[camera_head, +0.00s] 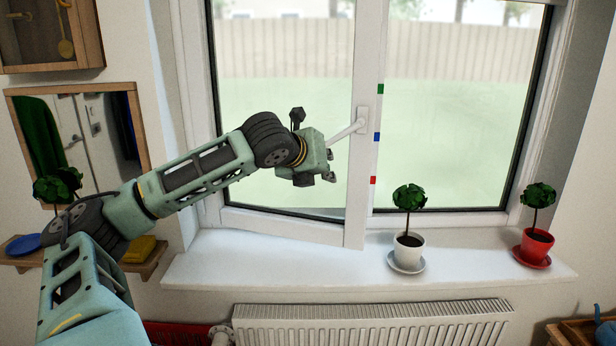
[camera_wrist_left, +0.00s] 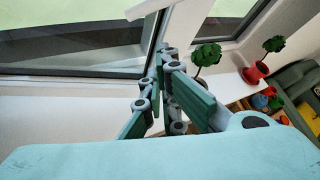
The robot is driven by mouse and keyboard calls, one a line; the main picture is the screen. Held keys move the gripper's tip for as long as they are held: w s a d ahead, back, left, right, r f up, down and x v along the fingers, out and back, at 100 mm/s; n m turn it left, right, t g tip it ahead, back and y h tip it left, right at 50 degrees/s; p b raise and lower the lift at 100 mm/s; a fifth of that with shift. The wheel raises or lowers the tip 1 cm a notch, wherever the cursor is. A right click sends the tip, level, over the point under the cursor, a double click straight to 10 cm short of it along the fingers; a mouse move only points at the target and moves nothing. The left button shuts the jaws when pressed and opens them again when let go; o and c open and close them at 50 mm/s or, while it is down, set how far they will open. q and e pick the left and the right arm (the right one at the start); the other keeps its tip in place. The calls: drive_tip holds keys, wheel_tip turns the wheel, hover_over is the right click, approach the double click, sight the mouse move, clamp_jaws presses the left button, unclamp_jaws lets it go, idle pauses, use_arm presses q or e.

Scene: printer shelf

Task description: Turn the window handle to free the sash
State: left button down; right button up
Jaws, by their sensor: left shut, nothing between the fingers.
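The white window handle (camera_head: 345,131) sits on the middle upright of the left sash (camera_head: 356,190). Its lever slants down to the left from its base. The sash looks slightly ajar, its lower right corner standing inward of the frame, with a dark gap at the bottom. My left gripper (camera_head: 331,167) is just below the lever's free end, shut and empty; contact cannot be told. In the left wrist view the left gripper's fingers (camera_wrist_left: 165,75) are near the sash edge, and a white bar, probably the handle (camera_wrist_left: 147,9), shows above them. My right gripper is not in view.
A white-potted plant (camera_head: 408,246) and a red-potted plant (camera_head: 535,243) stand on the sill (camera_head: 300,266), right of the gripper. A radiator (camera_head: 375,325) is below. A mirror (camera_head: 140,130) and small shelf (camera_head: 150,262) are at left. The sill's left part is clear.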

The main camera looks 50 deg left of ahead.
sight(344, 133)
use_arm(q)
drive_tip(key=b+v, duration=0.2)
drive_tip(key=v, duration=0.5)
drive_tip(key=w+a+f+n+y+b, duration=0.1)
drive_tip(key=a+f+n+y, duration=0.4)
drive_tip(key=a+n, duration=0.15)
drive_tip(key=w+a+f+n+y, duration=0.1)
drive_tip(key=a+f+n+y, duration=0.35)
drive_tip(key=a, duration=0.35)
drive_tip(key=w+d+f+t+y, duration=0.1)
drive_tip(key=w+d+y, duration=0.25)
drive_tip(key=d, duration=0.65)
drive_tip(key=w+d+f+t+y, duration=0.15)
drive_tip(key=w+d, duration=0.25)
drive_tip(key=d, duration=0.6)
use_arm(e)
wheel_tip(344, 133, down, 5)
use_arm(q)
drive_tip(key=w+a+r+p, duration=0.4)
drive_tip(key=a+r, duration=0.3)
drive_tip(key=a, duration=0.2)
drive_tip(key=shift+a+r+p, duration=0.2)
drive_tip(key=shift+a+p, duration=0.1)
drive_tip(key=shift+p, duration=0.05)
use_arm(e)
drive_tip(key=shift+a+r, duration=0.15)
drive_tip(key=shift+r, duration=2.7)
